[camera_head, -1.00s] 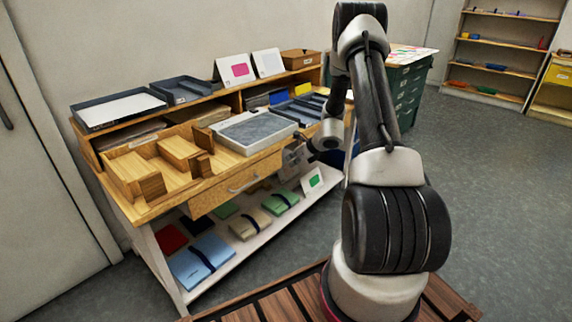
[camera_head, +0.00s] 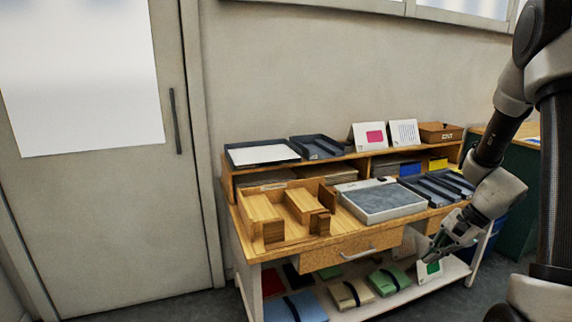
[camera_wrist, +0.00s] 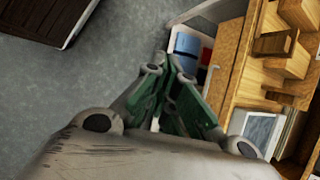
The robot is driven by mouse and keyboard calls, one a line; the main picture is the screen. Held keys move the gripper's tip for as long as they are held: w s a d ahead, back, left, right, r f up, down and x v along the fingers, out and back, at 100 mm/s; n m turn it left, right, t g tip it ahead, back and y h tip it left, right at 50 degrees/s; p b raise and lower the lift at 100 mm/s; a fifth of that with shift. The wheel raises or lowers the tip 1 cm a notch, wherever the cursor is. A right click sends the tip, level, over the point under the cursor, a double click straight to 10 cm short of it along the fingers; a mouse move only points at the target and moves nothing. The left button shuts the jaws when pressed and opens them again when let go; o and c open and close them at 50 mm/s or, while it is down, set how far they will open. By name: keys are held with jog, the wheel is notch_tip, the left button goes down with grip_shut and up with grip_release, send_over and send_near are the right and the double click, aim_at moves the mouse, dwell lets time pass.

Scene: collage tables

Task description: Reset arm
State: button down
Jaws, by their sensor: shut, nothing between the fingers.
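My gripper (camera_head: 432,256) is in front of the right part of the wooden workbench (camera_head: 330,242), beside the drawer front, pointing down and to the left. It is empty, and its fingers are closed together. In the wrist view the green-padded fingers of my gripper (camera_wrist: 168,68) meet at the middle, with the bench to their right and grey floor to their left. My arm comes in from the right edge of the head view. The arm is bent and appears clear of the bench.
The bench top holds a wooden divided tray (camera_head: 262,230), a grey-topped device (camera_head: 382,203) and dark trays (camera_head: 437,189). Notebooks, including a blue one (camera_head: 296,309), lie on the lower shelf. A closed door (camera_head: 110,215) is at the left.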

jog(key=s+a+r+n+t+h, duration=0.3)
jog(key=s+r+n+h, duration=0.3)
jog(key=s+r+n, duration=0.7)
jog(key=s+r, duration=0.6)
jog(key=r, duration=0.4)
jog(key=shift+s+r+n, duration=0.15)
jog(key=shift+s+n, duration=0.05)
jog(key=shift+n, duration=0.2)
